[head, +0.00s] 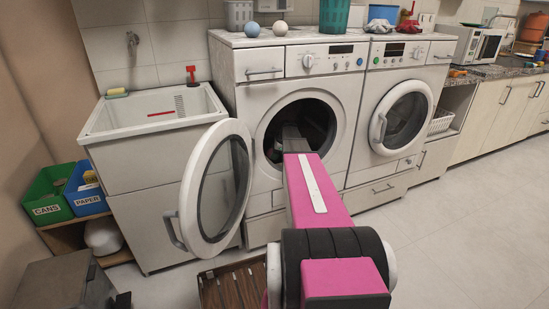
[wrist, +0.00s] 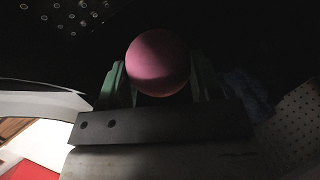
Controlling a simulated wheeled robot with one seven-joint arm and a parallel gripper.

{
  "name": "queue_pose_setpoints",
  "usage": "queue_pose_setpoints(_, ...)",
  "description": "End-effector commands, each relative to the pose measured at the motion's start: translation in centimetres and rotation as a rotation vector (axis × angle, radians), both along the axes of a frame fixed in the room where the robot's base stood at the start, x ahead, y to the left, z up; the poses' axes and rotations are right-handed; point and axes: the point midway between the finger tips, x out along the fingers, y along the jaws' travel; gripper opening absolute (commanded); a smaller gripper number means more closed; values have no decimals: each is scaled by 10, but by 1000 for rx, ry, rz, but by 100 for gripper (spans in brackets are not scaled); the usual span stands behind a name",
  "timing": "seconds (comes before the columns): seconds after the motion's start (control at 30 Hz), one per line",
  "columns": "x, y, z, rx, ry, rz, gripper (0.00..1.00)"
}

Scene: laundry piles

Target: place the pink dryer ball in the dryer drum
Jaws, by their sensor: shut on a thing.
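The pink dryer ball (wrist: 158,62) is between the two green fingers of my gripper (wrist: 160,85) in the wrist view. My gripper is shut on the ball. The dark, perforated wall of the dryer drum (wrist: 300,110) surrounds it. In the head view my arm reaches into the round opening of the left machine, its drum (head: 318,122) dark inside. The gripper and ball are hidden there by the arm and the shadow. The machine's round door (head: 218,185) stands swung open to the left.
A blue ball (head: 252,29) and a beige ball (head: 280,28) sit on top of the left machine. The machine on the right (head: 400,115) has its door shut. A sink (head: 150,112) and a brown slatted crate (head: 232,287) stand at the left. The floor at right is clear.

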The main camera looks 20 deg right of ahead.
Motion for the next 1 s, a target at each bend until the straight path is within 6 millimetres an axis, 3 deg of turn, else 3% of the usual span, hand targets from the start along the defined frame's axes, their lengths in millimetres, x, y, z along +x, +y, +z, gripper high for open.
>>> queue_pose_setpoints(0.2,0,0,-28,1,1,-1,32)
queue_pose_setpoints(0.57,0,0,-31,0,0,0,32)
queue_pose_setpoints(0.6,0,0,-31,0,0,0,65)
queue_pose_setpoints(0.67,0,0,-31,0,0,0,84)
queue_pose_setpoints(1.0,0,0,-29,0,0,0,84)
